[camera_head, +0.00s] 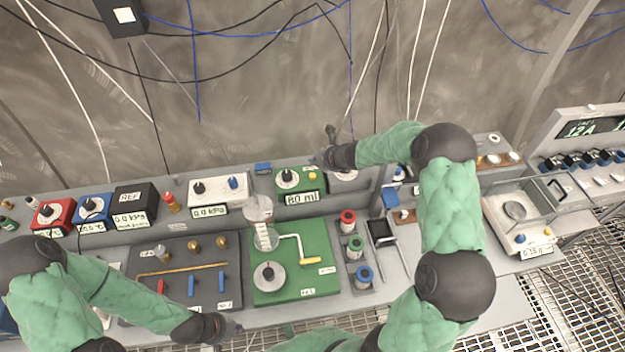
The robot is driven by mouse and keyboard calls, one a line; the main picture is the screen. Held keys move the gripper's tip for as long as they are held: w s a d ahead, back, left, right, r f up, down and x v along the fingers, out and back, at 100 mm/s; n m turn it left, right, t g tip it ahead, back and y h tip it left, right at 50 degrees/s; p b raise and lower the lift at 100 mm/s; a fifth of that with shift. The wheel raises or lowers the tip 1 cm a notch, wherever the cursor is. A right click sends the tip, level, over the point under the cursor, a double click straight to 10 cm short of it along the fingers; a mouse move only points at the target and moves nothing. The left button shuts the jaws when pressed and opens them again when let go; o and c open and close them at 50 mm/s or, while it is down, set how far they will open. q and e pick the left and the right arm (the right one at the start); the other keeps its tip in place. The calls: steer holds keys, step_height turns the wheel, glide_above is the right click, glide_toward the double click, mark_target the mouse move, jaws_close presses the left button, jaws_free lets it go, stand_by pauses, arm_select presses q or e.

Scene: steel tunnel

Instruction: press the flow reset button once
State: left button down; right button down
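A green box (279,186) with an "80 ml" display, a black-pointer knob and a small yellow button (312,176) stands on the rear shelf. No label reading flow reset is legible, so I cannot tell whether this is the named button. My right gripper (322,150) is just above and behind the box's right end, and appears apart from the yellow button. Its fingers are small and dark, and their opening is unclear. My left gripper (232,330) is low at the bench's front edge, far from the box. Its fingers are partly hidden.
A green panel (318,245) with a glass vessel, crank and dial is mid-bench. A grey panel (205,262) with brass pipe and levers is left of it. Red, blue and black boxes line the rear left. A balance (515,215) stands right. My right arm covers part of the bench.

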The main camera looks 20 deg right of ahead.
mark_target(315, 176)
steer(key=shift+f+b, duration=1.55)
steer(key=shift+f, duration=0.45)
steer(key=shift+f, duration=0.1)
steer(key=shift+f+b, duration=0.3)
steer(key=shift+b, duration=0.15)
steer(key=shift+f+b, duration=0.45)
stand_by(0.5)
steer(key=shift+r, duration=0.1)
steer(key=shift+r+p, duration=0.75)
steer(key=shift+r, duration=0.15)
step_height(315, 176, up, 5)
steer(key=p, duration=0.4)
